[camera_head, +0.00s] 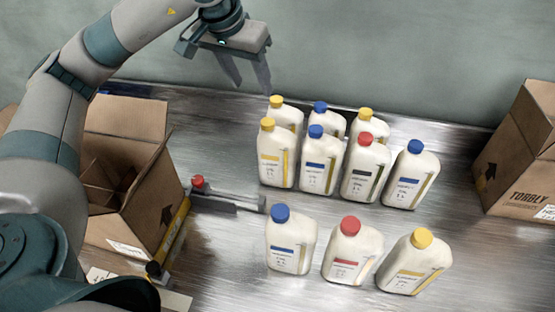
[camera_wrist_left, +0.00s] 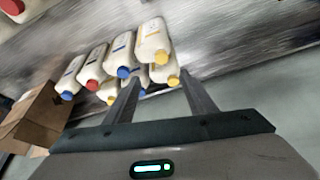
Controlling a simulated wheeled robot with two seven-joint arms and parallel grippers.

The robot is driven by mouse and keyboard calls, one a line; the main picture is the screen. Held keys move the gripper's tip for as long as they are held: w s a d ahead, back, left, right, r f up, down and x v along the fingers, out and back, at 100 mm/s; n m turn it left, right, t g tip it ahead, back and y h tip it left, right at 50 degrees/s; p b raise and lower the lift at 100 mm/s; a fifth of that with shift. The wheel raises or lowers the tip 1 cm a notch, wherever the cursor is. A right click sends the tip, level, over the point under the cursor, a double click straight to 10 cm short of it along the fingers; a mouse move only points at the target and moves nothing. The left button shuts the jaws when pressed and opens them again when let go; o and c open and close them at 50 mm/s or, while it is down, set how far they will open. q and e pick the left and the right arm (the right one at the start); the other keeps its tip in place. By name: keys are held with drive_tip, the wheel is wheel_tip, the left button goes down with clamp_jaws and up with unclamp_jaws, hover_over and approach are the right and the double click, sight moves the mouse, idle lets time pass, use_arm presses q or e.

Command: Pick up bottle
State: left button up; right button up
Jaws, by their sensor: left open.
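Several white bottles with coloured caps stand upright on a metal table (camera_head: 230,150). In the back group are a yellow-capped bottle (camera_head: 277,158), a blue-capped bottle (camera_head: 320,165), a red-capped bottle (camera_head: 364,172) and a blue-capped bottle (camera_head: 410,180), with others partly hidden behind. The front row has a blue-capped bottle (camera_head: 290,243), a red-capped bottle (camera_head: 350,252) and a yellow-capped bottle (camera_head: 414,265). My left gripper (camera_head: 248,80) is open and empty, above and behind the back group's left end. In the left wrist view its fingers (camera_wrist_left: 162,92) point toward the bottles, including a yellow-capped one (camera_wrist_left: 153,42). My right gripper is not in view.
An open cardboard box (camera_head: 130,190) with dividers stands at the left, beside a small metal fixture (camera_head: 228,201) with a red knob. Another cardboard box (camera_head: 525,150) stands at the right. A plain wall (camera_head: 400,50) is behind the table.

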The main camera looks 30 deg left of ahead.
use_arm(q)
drive_tip(key=p, duration=0.4)
approach(268, 121)
wheel_tip(268, 121, down, 2)
drive_tip(key=shift+w+d+f, duration=0.1)
drive_tip(key=shift+w+f, duration=0.1)
drive_tip(key=shift+f, duration=0.3)
drive_tip(key=shift+w+f+p, duration=0.25)
drive_tip(key=shift+f+p, duration=0.15)
drive_tip(key=shift+p, duration=0.45)
drive_tip(key=p+x, duration=0.2)
drive_tip(key=x, duration=0.1)
drive_tip(key=shift+w+f, duration=0.35)
drive_tip(key=shift+f, duration=0.2)
drive_tip(key=shift+c, duration=0.6)
clamp_jaws()
drive_tip(key=shift+r, duration=0.15)
